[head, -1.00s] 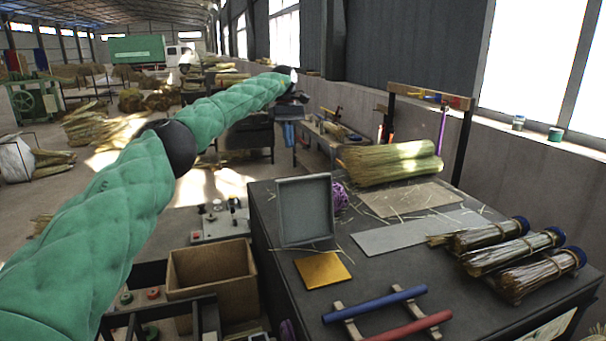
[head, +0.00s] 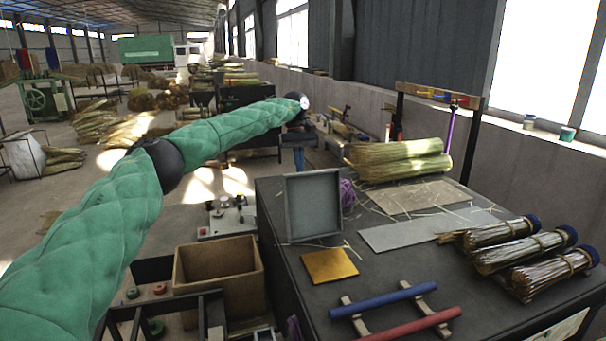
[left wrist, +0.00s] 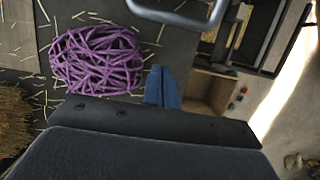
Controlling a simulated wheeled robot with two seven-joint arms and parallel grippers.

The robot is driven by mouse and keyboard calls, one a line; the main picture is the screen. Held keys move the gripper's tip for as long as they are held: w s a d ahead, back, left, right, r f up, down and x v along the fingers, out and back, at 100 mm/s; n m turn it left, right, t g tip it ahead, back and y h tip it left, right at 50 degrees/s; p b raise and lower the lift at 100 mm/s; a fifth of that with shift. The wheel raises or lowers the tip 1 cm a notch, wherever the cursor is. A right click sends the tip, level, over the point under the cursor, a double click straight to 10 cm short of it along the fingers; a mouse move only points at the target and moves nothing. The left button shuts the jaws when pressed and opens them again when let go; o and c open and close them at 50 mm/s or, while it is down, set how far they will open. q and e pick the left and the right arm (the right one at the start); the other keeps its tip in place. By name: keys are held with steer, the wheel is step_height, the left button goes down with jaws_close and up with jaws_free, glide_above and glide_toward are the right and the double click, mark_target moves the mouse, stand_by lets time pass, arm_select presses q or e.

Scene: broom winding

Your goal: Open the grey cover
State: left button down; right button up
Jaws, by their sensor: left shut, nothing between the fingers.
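The grey cover (head: 314,205) is a shallow rimmed panel standing upright at the left edge of the dark table, its inner face toward the head camera. A flat yellow plate (head: 330,265) lies in front of it. My left gripper (head: 299,158) is beyond and above the cover, apart from it in the picture. Its blue fingers (left wrist: 162,88) are shut and empty in the left wrist view. A rounded grey bar (left wrist: 180,14) shows at the top there; I cannot tell whether it belongs to the cover. My right gripper is not in view.
A purple twine ball (left wrist: 97,60) sits beside the cover, also in the head view (head: 347,194). A brown box (head: 218,275) stands left of the table. Blue (head: 383,301) and red rods (head: 415,325) lie in front; straw bundles (head: 535,260) lie right.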

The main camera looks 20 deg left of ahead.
arm_select(q)
steer(key=s+d, duration=0.2)
steer(key=s, duration=0.1)
steer(key=shift+s, duration=0.2)
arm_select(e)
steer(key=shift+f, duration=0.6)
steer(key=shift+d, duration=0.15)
